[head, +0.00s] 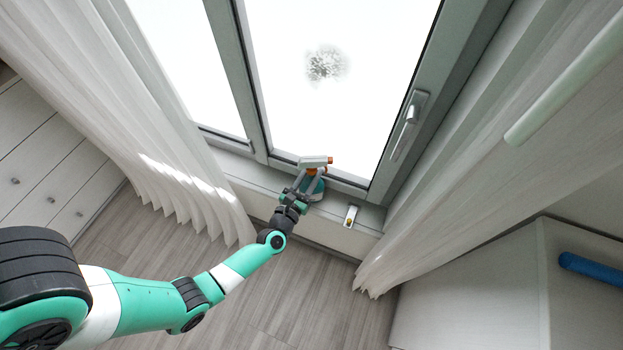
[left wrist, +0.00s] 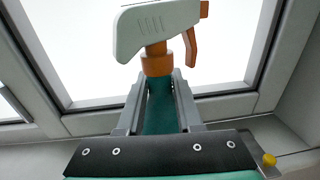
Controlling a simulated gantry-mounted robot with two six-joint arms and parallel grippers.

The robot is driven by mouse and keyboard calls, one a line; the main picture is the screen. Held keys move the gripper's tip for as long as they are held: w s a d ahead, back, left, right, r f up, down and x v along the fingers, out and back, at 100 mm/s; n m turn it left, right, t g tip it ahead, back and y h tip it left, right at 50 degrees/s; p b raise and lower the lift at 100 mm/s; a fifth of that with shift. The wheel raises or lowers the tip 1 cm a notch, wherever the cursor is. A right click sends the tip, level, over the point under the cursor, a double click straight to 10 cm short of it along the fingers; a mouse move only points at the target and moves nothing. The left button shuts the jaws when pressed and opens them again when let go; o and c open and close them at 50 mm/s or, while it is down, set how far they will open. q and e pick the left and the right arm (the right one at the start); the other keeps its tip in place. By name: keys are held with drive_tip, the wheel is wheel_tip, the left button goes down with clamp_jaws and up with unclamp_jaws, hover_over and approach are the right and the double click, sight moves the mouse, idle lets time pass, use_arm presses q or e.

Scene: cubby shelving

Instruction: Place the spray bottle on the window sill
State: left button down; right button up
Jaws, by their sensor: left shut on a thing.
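The spray bottle (head: 316,184) has a teal body, an orange neck and trigger, and a pale grey head. It stands roughly upright over the window sill (head: 251,176), in front of the glass. My left gripper (head: 303,186) is shut on its body; in the left wrist view, the fingers (left wrist: 158,88) flank the teal body (left wrist: 160,112) below the orange neck. The bottle's base is hidden, so I cannot tell whether it touches the sill. My right gripper is in neither view.
White curtains hang left (head: 160,120) and right (head: 440,180). The window handle (head: 411,115) juts out on the right. The sill left of the bottle looks clear.

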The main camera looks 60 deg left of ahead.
use_arm(q)
drive_tip(key=shift+f, duration=0.15)
drive_tip(key=c, duration=0.6)
unclamp_jaws()
drive_tip(key=shift+o, duration=0.2)
drive_tip(key=shift+s+d+p, duration=0.1)
drive_tip(key=shift+p, duration=0.2)
drive_tip(key=p+v, duration=0.3)
drive_tip(key=v, duration=0.8)
drive_tip(key=shift+s+d, duration=0.25)
drive_tip(key=shift+s, duration=0.05)
drive_tip(key=shift+r, duration=0.2)
